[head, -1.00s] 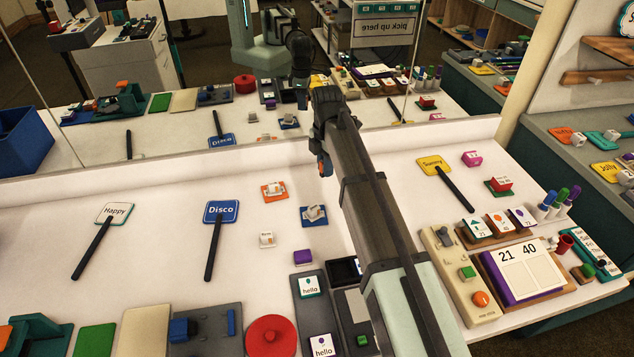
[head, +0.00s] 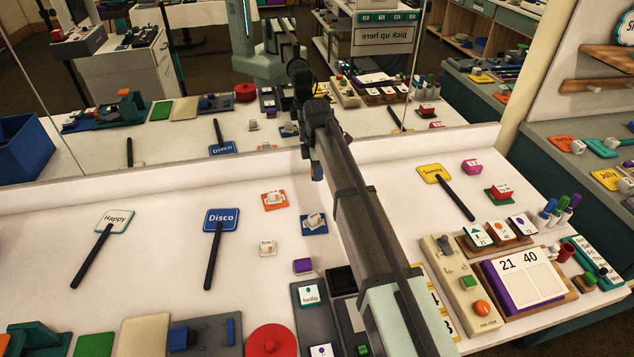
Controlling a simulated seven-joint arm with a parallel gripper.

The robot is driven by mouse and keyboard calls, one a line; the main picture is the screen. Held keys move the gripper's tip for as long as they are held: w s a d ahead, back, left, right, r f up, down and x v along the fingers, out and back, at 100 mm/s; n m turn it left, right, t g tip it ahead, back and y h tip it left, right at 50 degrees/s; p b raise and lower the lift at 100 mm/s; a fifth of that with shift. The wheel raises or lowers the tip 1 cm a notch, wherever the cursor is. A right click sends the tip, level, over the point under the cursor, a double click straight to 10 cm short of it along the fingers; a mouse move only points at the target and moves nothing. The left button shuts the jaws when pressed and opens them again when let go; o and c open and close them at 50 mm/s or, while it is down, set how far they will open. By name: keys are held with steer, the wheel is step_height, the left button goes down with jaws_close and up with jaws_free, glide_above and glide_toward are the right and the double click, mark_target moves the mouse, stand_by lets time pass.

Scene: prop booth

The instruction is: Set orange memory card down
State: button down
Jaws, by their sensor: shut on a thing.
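My gripper (head: 317,168) points down over the white counter, near its raised back edge, above and beyond the blue square pad. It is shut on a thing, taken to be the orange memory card. The card itself cannot be made out, because the jaws are small and dark and seen from behind. It is also unclear whether anything held there touches the counter. An orange square pad (head: 275,201) with a small white piece on it lies left of the gripper. A blue square pad (head: 314,223) with a similar piece lies just below it in the picture.
A small white block (head: 267,248) and a purple block (head: 303,266) stand nearer me. The blue Disco sign (head: 221,219) and Happy sign (head: 115,220) lie left, with bare counter between. The yellow Sunny sign (head: 434,174) and calendar stand (head: 525,274) are right. A mirror runs behind.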

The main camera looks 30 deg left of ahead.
mark_target(317, 190)
steer(key=shift+f, duration=2.25)
steer(key=shift+f, duration=0.1)
steer(key=c, duration=1)
jaws_free()
steer(key=shift+c, duration=0.2)
step_height(317, 190, up, 12)
steer(key=shift+r, duration=0.15)
